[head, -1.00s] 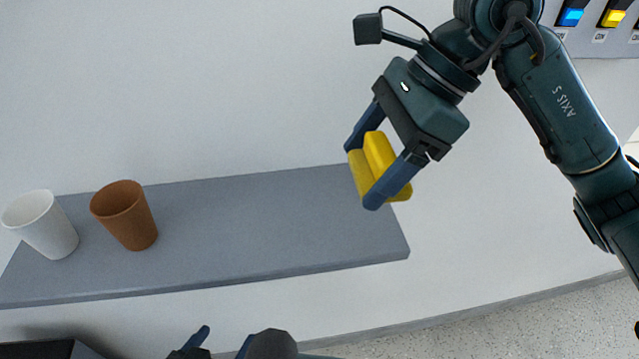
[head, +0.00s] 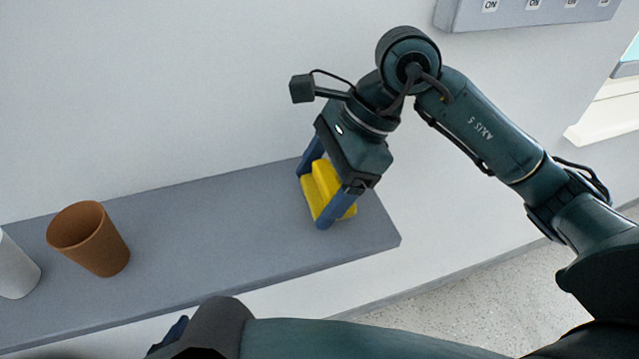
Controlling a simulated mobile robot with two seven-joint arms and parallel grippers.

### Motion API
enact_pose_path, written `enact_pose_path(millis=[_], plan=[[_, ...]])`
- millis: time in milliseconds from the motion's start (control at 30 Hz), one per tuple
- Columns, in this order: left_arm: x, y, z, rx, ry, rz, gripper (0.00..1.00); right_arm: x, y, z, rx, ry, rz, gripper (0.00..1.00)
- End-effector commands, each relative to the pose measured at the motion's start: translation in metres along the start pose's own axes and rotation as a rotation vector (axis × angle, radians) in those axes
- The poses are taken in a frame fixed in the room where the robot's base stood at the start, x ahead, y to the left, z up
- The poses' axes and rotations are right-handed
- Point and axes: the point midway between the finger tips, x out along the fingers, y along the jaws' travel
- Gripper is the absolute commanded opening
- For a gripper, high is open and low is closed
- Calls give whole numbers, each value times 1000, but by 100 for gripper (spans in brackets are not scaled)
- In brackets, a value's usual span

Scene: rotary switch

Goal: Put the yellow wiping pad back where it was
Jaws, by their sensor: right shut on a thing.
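The yellow wiping pad (head: 323,184) is a bright yellow block with a raised ridge. My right gripper (head: 312,199) is shut on it, one blue finger on each side. It holds the pad over the right end of the grey shelf (head: 220,215). I cannot tell whether the pad touches the shelf. A dark blue finger of my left gripper (head: 170,337) shows at the bottom edge. The rest of that gripper is hidden or cut off, so its opening does not show.
A brown cup (head: 90,240) stands on the shelf to the left, with a white cup (head: 15,268) beside it, cut by the left edge. The shelf between brown cup and pad is clear. A grey switch panel (head: 515,12) is on the wall at upper right.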

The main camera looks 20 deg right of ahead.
Motion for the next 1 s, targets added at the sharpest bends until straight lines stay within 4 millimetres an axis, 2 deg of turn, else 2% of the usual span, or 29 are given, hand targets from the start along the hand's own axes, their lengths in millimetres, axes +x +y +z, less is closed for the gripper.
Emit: enact_pose_path(millis=[433,467,700,1000], plan=[[3,-3,5,-4,1,-5,72,10,0,-6,-1,0,-2,55],[2,-3,3,-7,2,-5,72,8,0,-5,-1,0,-2,78],[2,-3,2,-8,3,-5,72,8,0,-4,-1,0,-2,98],[0,-2,-2,-6,5,-5,72,5,0,-3,-1,-1,-1,98]])
